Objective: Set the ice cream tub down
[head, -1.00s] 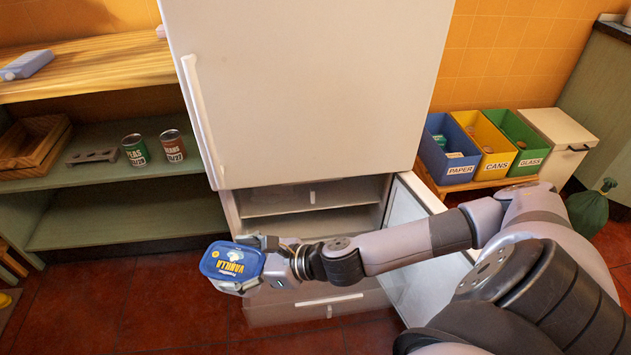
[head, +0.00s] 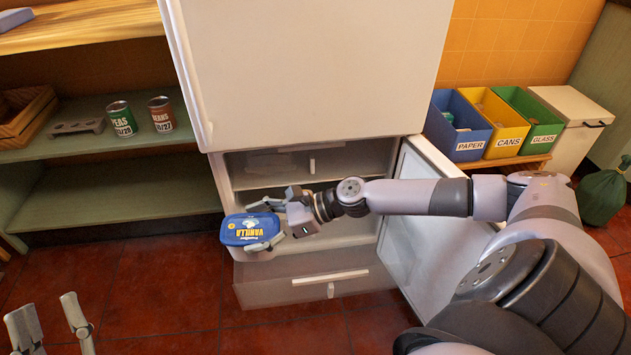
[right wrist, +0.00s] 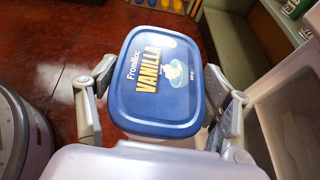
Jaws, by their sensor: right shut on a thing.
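The ice cream tub (head: 245,229) has a blue lid marked vanilla and pale sides. My right gripper (head: 262,226) is shut on it and holds it in front of the open lower freezer compartment (head: 315,285) of the white fridge (head: 305,75). In the right wrist view the tub (right wrist: 160,82) sits between the two fingers, lid facing the camera. My left gripper (head: 48,322) shows at the bottom left of the head view, its two fingers apart with nothing between them.
The freezer door (head: 425,235) stands open to the right. A drawer (head: 320,282) sits low in the freezer. Green shelves at left hold a peas can (head: 121,119) and a beans can (head: 161,114). Paper, cans and glass bins (head: 501,141) stand at right.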

